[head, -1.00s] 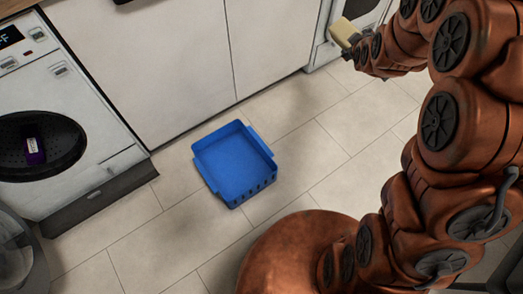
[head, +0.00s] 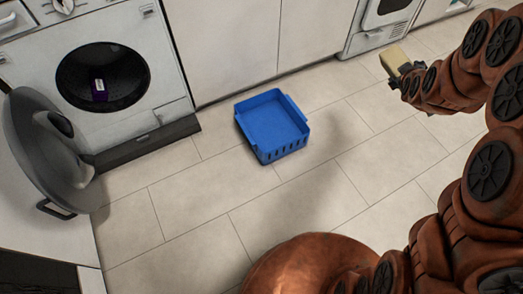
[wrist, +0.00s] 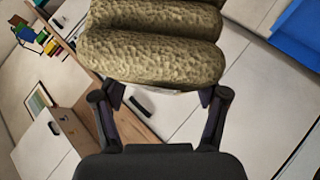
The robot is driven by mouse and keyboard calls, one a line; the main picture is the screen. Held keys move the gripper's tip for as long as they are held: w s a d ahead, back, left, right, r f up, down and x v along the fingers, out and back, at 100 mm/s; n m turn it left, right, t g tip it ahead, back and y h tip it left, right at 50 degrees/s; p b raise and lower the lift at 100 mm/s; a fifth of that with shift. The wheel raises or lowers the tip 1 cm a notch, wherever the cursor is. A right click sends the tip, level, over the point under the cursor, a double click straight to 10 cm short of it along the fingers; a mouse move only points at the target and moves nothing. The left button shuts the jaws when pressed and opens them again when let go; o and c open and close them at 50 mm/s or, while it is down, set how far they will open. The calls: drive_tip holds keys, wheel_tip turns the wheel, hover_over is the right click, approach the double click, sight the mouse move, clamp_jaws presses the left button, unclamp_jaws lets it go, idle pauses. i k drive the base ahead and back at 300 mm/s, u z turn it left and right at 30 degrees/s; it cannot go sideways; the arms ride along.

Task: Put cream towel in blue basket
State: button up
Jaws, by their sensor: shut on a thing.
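The cream towel (head: 393,60) is a small folded block at the tip of my gripper (head: 404,76), at the upper right of the head view. In the wrist view the towel (wrist: 155,42) shows as thick textured rolls between and beyond the two fingers of my gripper (wrist: 160,97), which is shut on it. The blue basket (head: 262,154) sits upright and empty on the floor in the middle of the head view, to the left of the towel and apart from it. Part of the basket (wrist: 298,35) shows at the wrist view's upper right corner.
White cabinets (head: 225,40) and another white appliance (head: 385,20) line the back. The tiled floor around the basket is clear.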

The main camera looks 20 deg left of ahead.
sight(273, 141)
drive_tip(key=k, duration=1.3)
drive_tip(key=u, duration=1.5)
drive_tip(key=i, duration=2.15)
drive_tip(key=u, duration=0.05)
